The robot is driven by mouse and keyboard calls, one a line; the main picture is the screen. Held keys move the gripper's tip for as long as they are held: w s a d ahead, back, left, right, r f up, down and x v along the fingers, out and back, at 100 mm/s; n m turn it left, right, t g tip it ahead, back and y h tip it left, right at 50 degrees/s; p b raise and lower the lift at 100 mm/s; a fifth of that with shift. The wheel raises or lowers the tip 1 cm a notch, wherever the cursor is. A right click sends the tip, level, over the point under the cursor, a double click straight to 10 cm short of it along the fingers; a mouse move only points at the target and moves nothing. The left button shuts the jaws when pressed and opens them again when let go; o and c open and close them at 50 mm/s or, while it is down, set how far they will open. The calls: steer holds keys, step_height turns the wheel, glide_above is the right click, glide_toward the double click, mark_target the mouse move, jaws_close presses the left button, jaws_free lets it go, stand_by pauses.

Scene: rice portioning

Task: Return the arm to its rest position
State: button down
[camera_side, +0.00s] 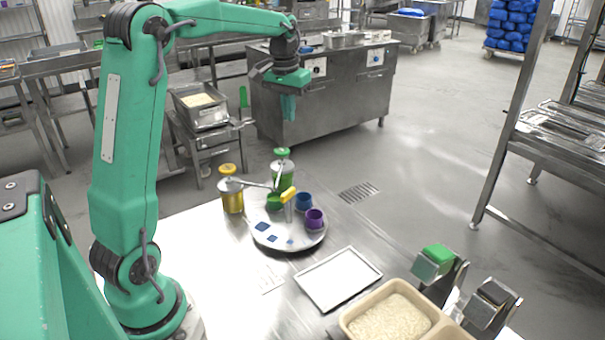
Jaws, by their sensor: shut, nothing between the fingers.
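My gripper (288,106) hangs at the end of my green arm, high above the back edge of the steel table (222,290). It points down, its fingers are shut, and it holds nothing. It is well apart from everything on the table. My upper arm stands nearly upright at the left and my forearm reaches out to the right.
A round tray (300,243) holds blue and purple cups and a yellow-handled tool. A yellow-topped canister (232,200) and a green-topped canister (283,170) stand behind it. A white tray (338,279) and a rice container (352,322) are in front. Steel counters stand behind.

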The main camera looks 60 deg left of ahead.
steer(key=s+d+r+m+t, duration=0.2)
steer(key=s+d+r, duration=0.1)
steer(key=s+d, duration=0.85)
steer(key=s+d+f+m+t, duration=0.2)
steer(key=s+d+f, duration=0.2)
steer(key=s+d, duration=0.4)
steer(key=shift+s+d+f+m+t, duration=0.3)
steer(key=shift+s+f, duration=0.05)
steer(key=shift+s, duration=0.6)
